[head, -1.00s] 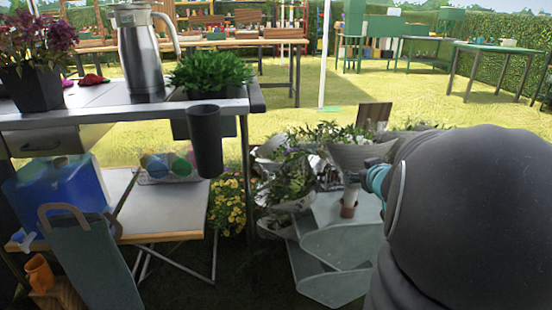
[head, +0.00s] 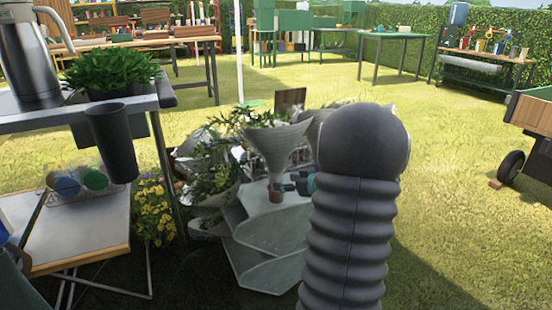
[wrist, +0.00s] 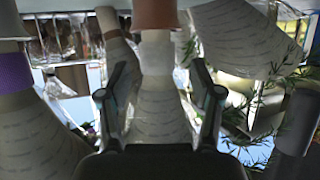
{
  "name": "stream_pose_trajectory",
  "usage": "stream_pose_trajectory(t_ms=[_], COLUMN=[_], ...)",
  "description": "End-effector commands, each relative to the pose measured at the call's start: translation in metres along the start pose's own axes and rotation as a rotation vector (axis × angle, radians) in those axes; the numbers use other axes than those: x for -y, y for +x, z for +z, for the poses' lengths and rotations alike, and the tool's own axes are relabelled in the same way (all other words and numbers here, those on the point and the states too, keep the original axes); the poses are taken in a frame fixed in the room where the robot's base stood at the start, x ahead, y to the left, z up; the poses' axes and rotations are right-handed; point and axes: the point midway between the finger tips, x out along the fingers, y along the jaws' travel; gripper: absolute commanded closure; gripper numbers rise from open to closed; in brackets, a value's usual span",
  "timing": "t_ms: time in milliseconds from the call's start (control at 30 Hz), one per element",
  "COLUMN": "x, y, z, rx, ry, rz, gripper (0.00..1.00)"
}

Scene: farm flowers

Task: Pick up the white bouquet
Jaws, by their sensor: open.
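A bouquet in a pale printed paper cone (head: 276,146) stands upright on the grey stepped stand, with greenery and white blooms around its top. Its narrow end meets a brown base (head: 277,196). My gripper (head: 291,186) is partly hidden behind my arm, close to the cone's lower end. In the wrist view my gripper (wrist: 161,92) is open, one finger on each side of a pale cone (wrist: 158,112), with gaps visible at both sides. That cone's narrow end points up, towards a brown pot-like piece (wrist: 155,14). The flowers themselves are hidden there.
Other wrapped bouquets (head: 205,185) crowd the left of the stand (head: 262,245). In the wrist view, more cones stand left (wrist: 35,135) and upper right (wrist: 235,38). A table with a green plant (head: 113,72) is at left. Grass at right is open.

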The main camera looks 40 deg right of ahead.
Motion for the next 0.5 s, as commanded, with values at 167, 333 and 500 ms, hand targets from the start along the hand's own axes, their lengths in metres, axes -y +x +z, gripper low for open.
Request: stream_pose_trajectory(t_ms=[167,333,500], x=[0.0,-0.001,-0.003], y=[0.011,0.022,0.045], z=[0.0,0.001,0.001], rx=[0.0,0.0,0.0], ry=[0.0,-0.001,-0.002], rz=[0.001,-0.001,-0.001], gripper=[0.35,0.35,0.35])
